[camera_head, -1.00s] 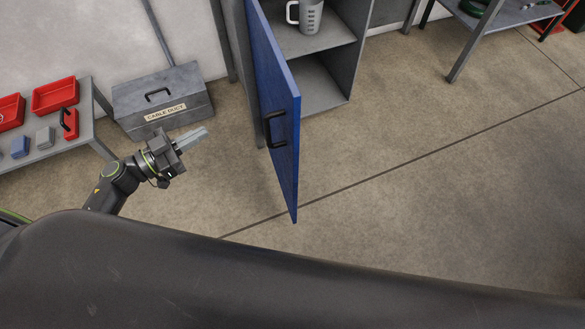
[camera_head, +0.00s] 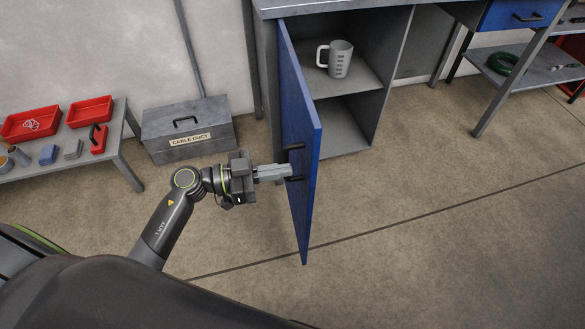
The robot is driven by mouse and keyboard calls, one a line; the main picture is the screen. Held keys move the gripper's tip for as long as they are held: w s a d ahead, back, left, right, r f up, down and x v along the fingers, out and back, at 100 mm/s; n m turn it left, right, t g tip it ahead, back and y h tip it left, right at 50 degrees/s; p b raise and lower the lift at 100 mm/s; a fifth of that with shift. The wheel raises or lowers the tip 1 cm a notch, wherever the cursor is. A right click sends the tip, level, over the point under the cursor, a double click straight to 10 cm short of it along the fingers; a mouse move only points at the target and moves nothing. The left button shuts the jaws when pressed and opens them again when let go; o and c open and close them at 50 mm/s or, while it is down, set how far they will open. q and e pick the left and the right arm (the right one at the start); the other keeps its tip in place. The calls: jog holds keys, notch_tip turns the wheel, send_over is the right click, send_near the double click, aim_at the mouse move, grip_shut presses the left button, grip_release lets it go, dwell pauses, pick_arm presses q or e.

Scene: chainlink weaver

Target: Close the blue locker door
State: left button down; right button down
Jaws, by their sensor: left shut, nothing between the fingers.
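The blue locker door (camera_head: 301,125) stands wide open, swung out from the left side of the grey locker (camera_head: 384,85). Its black handle (camera_head: 293,150) is on the door's left-facing side, near the free edge. My left gripper (camera_head: 290,171) is shut and empty, with its fingertips at the door's left-facing side by the lower part of the handle. I cannot tell whether the fingertips touch the door or handle. My right gripper is not in view.
A grey mug (camera_head: 340,60) stands on the locker's upper shelf. A grey cable duct box (camera_head: 190,131) sits on the floor by the wall. A low table (camera_head: 120,157) with red trays is at the left. A workbench (camera_head: 530,72) is at the right. The floor right of the door is clear.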

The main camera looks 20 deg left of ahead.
aim_at(307, 167)
pick_arm(q)
jog(key=shift+x, duration=1.55)
